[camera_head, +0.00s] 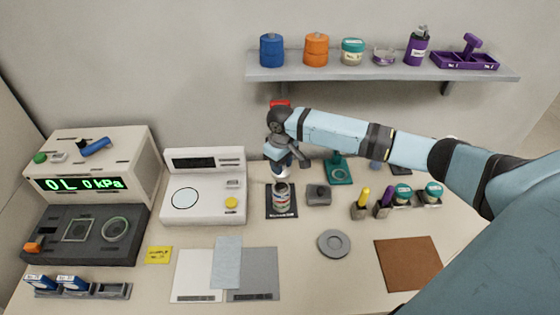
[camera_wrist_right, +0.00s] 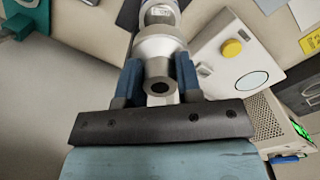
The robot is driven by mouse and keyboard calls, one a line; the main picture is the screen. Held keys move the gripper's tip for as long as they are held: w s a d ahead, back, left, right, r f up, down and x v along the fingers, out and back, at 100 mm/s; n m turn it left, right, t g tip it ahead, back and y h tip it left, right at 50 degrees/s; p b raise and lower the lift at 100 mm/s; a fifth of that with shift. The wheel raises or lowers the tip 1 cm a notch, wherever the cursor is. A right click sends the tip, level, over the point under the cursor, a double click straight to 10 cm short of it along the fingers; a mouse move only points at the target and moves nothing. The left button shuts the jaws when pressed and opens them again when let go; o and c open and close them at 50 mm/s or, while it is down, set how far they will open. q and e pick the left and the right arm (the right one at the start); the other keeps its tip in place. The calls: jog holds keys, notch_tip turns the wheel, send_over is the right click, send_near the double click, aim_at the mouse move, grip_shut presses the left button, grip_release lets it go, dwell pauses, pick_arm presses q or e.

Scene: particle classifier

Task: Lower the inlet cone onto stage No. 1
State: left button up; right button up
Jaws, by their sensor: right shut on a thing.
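My right gripper (camera_head: 283,164) is above the stage stack (camera_head: 281,199), a silvery cylinder with coloured bands standing upright on a dark base plate (camera_head: 282,214). In the right wrist view my right gripper (camera_wrist_right: 160,85) has its two blue fingers shut on the pale grey inlet cone (camera_wrist_right: 159,48), with its dark round opening facing the camera. The stack (camera_wrist_right: 160,11) shows beyond the cone. Stage No. 1 cannot be singled out in the stack. My left gripper is not in view.
A white balance (camera_head: 203,190) stands left of the stack and a small grey block (camera_head: 319,194) close to its right. Bottles and tubes stand farther right. A shelf (camera_head: 380,73) runs along the wall above. A grey disc (camera_head: 334,244) lies in front.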

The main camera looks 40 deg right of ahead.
jog(key=shift+s+f+b, duration=0.1)
jog(key=shift+f+b, duration=0.55)
jog(key=shift+b, duration=0.25)
jog(key=shift+f+b, duration=0.65)
jog(key=shift+b, duration=0.25)
jog(key=shift+f+b, duration=0.75)
jog(key=shift+b, duration=0.3)
jog(key=shift+p, duration=0.65)
jog(key=shift+f, duration=0.2)
jog(key=shift+p, duration=0.4)
jog(key=shift+p, duration=0.3)
